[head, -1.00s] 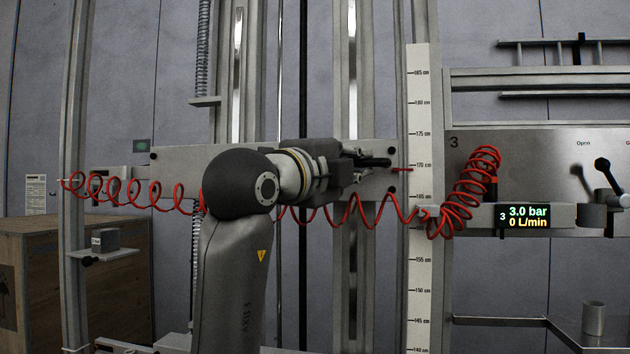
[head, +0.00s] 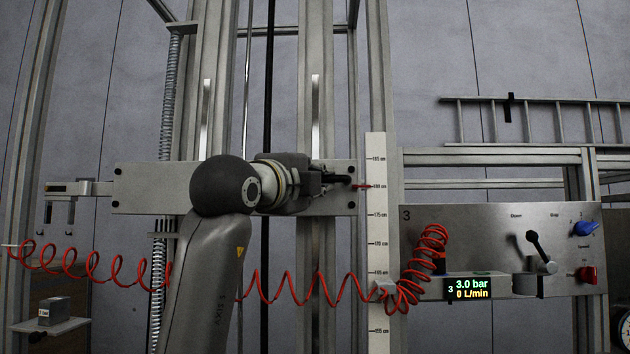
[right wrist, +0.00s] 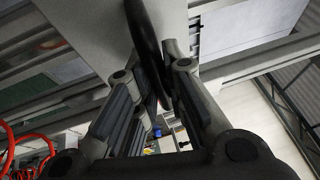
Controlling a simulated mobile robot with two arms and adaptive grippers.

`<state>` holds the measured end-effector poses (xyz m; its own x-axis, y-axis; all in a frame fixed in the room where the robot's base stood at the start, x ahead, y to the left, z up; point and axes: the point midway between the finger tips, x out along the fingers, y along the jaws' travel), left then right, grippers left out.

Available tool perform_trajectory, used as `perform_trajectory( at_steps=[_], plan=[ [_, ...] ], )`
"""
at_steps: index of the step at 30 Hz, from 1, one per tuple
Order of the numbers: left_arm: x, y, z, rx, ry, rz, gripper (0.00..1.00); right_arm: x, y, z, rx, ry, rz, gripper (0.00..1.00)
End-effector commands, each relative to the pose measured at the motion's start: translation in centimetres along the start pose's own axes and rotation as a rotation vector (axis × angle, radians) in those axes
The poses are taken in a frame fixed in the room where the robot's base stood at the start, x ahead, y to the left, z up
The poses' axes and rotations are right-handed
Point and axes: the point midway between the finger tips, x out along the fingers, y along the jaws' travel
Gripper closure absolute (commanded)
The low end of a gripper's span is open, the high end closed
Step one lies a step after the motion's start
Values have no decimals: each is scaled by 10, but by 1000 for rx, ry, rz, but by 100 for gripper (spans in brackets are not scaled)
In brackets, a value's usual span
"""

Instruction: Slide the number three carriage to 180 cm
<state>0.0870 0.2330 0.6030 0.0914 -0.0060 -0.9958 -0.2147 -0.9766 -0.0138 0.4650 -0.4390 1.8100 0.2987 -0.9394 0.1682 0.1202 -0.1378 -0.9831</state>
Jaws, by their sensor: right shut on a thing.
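The carriage is a wide grey plate (head: 150,190) across the vertical rails in the head view. Its red pointer (head: 362,186) is level with the 180 cm mark on the white scale (head: 376,235). My right gripper (head: 335,179) is at the plate's right part, shut on the carriage's black handle. In the right wrist view the dark curved handle (right wrist: 146,42) runs between the fingers (right wrist: 150,100). My right arm hides the middle of the plate. My left gripper is not in view.
A panel marked 3 (head: 480,228) stands right of the scale, with a lever (head: 538,250) and a display (head: 468,289) reading 3.0 bar and 0 L/min. A coiled red hose (head: 310,290) hangs below the carriage. A small shelf (head: 50,325) is at lower left.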

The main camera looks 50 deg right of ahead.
Motion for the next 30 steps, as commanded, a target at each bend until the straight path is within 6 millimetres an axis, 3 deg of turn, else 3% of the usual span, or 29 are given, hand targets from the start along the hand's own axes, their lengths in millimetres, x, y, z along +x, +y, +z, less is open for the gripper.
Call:
perform_trajectory(
  at_steps=[1, 6, 17, 20, 30],
  plan=[
    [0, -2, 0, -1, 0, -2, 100, 0, -2, 0, 1, -2, -5, 85],
    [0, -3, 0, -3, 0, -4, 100, 0, -1, 0, 0, -1, -2, 66],
    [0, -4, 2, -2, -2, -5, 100, -6, 0, 1, 0, -2, 0, 66],
    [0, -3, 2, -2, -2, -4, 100, -18, 1, 2, 0, -4, 1, 66],
    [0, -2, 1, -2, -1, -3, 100, -89, 0, 1, 0, -5, -1, 66]
  ],
)
